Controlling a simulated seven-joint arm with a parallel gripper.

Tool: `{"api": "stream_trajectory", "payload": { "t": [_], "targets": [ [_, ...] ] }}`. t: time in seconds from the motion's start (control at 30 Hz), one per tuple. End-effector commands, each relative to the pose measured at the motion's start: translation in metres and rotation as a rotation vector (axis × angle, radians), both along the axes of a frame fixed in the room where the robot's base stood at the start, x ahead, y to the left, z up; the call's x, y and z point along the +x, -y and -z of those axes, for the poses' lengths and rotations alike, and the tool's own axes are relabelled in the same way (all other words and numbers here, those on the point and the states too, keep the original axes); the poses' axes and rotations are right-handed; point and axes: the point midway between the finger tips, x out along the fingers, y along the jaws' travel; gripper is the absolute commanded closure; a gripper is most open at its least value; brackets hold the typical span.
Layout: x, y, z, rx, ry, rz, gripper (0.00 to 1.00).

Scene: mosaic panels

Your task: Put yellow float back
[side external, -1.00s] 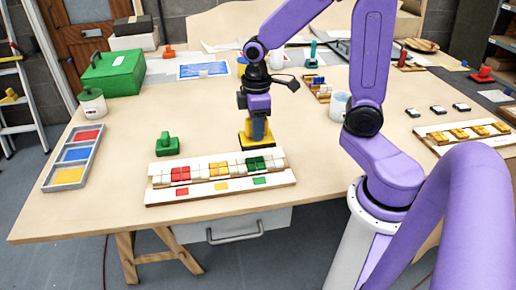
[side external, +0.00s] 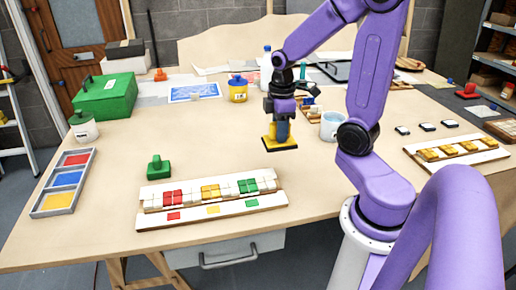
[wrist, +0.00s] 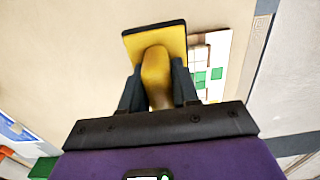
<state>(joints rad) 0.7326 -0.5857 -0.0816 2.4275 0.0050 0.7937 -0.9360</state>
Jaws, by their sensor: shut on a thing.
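The yellow float (side external: 281,145), a yellow block with a dark bottom edge, is in my gripper (side external: 281,128). In the wrist view the float's flat plate (wrist: 135,40) shows, with its rounded yellow handle (wrist: 156,70) between the two dark fingers of my gripper (wrist: 158,88). The gripper is shut on this handle. The float is behind the right end of the mosaic panel (side external: 212,211). How high it is over the table is hard to tell. The panel has white tiles with red, yellow and green groups; part of it shows in the wrist view (wrist: 218,50).
A tray (side external: 38,208) with red, blue and yellow compartments lies at the left. A white cup (side external: 333,127) stands close right of the float. Another panel (side external: 450,160) lies right.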

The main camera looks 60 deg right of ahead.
Motion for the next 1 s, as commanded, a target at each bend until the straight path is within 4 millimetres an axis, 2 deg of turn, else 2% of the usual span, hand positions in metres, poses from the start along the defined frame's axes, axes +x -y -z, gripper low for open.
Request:
{"api": "stream_trajectory", "payload": {
  "t": [0.33, 0.6, 1.0],
  "targets": [
    [0.048, 0.019, 0.024, 0.000, -0.001, 0.002, 0.94],
    [0.073, 0.028, 0.057, 0.001, -0.002, 0.000, 0.94],
    [0.091, 0.035, 0.081, 0.000, 0.000, 0.000, 0.94]
  ]
}}
